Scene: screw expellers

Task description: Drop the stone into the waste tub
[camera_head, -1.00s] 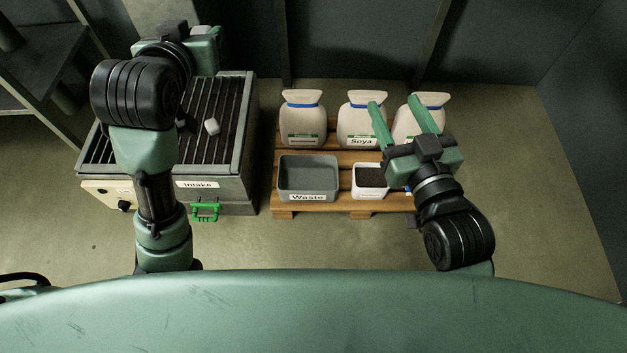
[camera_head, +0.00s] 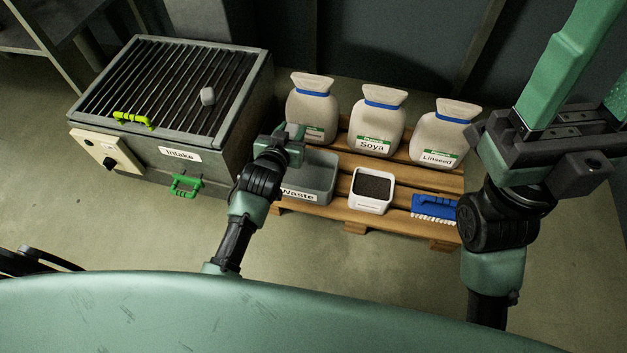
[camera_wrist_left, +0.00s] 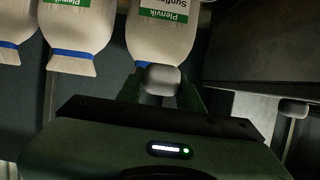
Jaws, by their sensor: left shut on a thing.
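My left gripper (camera_head: 292,136) hangs over the back left part of the grey waste tub (camera_head: 318,172), which stands on the pallet. In the left wrist view it is shut on a pale grey, rounded stone (camera_wrist_left: 162,78), held between the green fingers. In the head view the gripper hides the stone. I cannot tell its exact height above the tub. My right gripper (camera_head: 594,75) is at the right edge of the head view. Its two green fingers stand wide apart, tips partly cut off, with nothing visible between them.
The intake box (camera_head: 232,150) stands left, with another pale lump (camera_head: 207,96) on its grate. Sunflower, soya (camera_head: 377,120) and linseed (camera_head: 444,135) sacks stand behind the tub. A white bin with dark contents (camera_head: 371,190) and a blue brush (camera_head: 434,207) are to its right.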

